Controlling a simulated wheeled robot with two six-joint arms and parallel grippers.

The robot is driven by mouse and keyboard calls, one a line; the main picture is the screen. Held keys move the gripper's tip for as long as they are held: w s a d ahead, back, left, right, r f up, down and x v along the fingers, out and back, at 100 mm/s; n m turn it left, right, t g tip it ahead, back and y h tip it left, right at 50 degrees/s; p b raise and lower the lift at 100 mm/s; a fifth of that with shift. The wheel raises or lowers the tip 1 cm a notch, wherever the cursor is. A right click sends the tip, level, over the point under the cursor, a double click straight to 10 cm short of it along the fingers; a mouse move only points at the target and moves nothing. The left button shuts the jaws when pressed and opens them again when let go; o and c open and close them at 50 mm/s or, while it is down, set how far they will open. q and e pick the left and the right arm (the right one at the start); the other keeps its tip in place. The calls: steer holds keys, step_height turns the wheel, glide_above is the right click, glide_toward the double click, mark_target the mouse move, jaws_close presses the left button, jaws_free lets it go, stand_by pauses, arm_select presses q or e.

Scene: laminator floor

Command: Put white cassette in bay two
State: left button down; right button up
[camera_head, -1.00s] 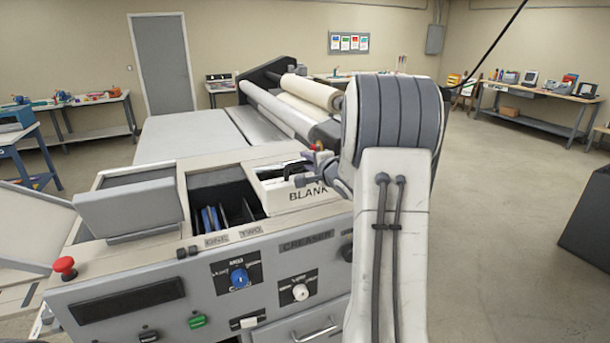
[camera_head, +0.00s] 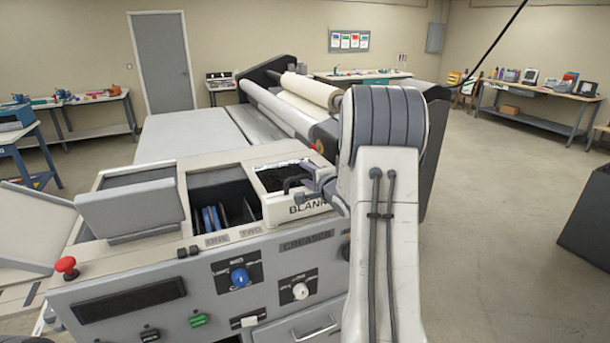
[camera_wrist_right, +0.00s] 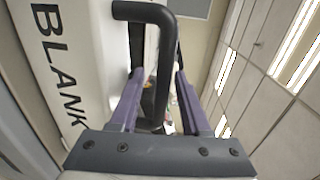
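On the machine, an open well holds bay one and bay two (camera_head: 234,214), labelled ONE and TWO on its front edge. A blue cassette (camera_head: 211,220) stands in bay one; bay two looks dark and empty. To the right is a white BLANK panel (camera_head: 312,209) with a black handle, also in the right wrist view (camera_wrist_right: 72,50). I cannot make out a separate white cassette. My left gripper is out of view.
A dark opening (camera_head: 283,174) lies behind the BLANK panel. A raised grey lid (camera_head: 130,207) stands left of the bays. Knobs, buttons and a red stop button (camera_head: 66,266) are on the machine. Rollers (camera_head: 290,108) are behind; open floor lies to the right.

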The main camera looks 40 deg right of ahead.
steer(key=shift+r, duration=0.2)
steer(key=b+v, duration=0.2)
steer(key=v, duration=1)
steer(key=shift+a+f, duration=0.1)
steer(key=shift+f, duration=0.05)
steer(key=n+g+y, duration=0.1)
steer(key=n+g, duration=0.2)
steer(key=n, duration=0.3)
glide_toward(281, 204)
steer(key=w+a, duration=0.2)
steer(key=w, duration=0.2)
steer(key=s+a+f+n+g+y, duration=0.1)
steer(key=s+a+f+n+g, duration=0.2)
steer(key=a, duration=0.4)
steer(key=s+a+f+n+g+y, duration=0.1)
steer(key=s+a+f+n, duration=0.1)
steer(key=a+n, duration=0.35)
steer(key=s+a+f+n+g, duration=0.2)
steer(key=s+a+n+g, duration=0.2)
steer(key=s, duration=0.8)
steer(key=s+a+f+n+g+y, duration=0.1)
steer(key=s+a+n+g, duration=0.3)
steer(key=s+a+n, duration=0.5)
steer(key=s+a+f, duration=0.1)
steer(key=s+a, duration=0.2)
steer(key=a, duration=0.1)
